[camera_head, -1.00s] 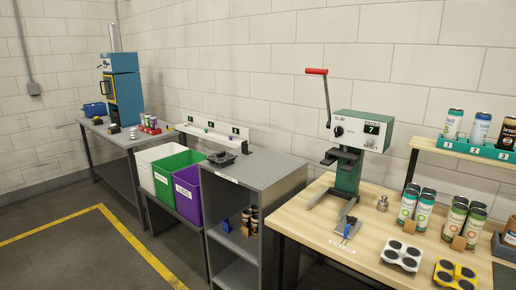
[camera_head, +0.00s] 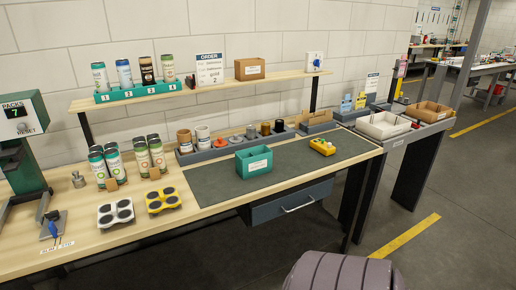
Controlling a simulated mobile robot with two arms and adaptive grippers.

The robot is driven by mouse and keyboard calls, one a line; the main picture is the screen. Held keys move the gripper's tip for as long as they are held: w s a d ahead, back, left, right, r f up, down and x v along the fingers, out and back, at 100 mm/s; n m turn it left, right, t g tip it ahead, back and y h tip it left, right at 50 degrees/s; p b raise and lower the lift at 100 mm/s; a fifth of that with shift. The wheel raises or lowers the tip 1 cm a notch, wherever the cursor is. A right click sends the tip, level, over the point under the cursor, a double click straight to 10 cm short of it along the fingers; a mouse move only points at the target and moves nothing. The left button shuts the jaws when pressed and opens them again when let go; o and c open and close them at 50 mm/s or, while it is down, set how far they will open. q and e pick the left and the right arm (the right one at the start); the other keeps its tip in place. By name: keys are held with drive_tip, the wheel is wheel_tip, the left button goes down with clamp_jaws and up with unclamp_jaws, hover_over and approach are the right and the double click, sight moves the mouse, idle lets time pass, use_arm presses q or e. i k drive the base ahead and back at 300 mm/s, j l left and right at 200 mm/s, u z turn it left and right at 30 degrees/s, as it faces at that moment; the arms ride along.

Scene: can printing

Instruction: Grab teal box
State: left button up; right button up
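A small open teal box (camera_head: 254,162) with a white label on its front stands on the dark mat (camera_head: 212,186) of the wooden workbench. It is near the middle of the view, and nothing touches it from above. Neither of my grippers shows. A rounded, ribbed grey-mauve shape at the bottom right edge looks like part of me.
Behind the box runs a grey tray (camera_head: 199,156) of rolls and small parts. A yellow device (camera_head: 322,147) lies to its right, a yellow holder (camera_head: 163,200) and cans to its left. The mat in front is bare.

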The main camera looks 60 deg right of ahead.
sight(257, 160)
drive_tip(key=z, duration=2)
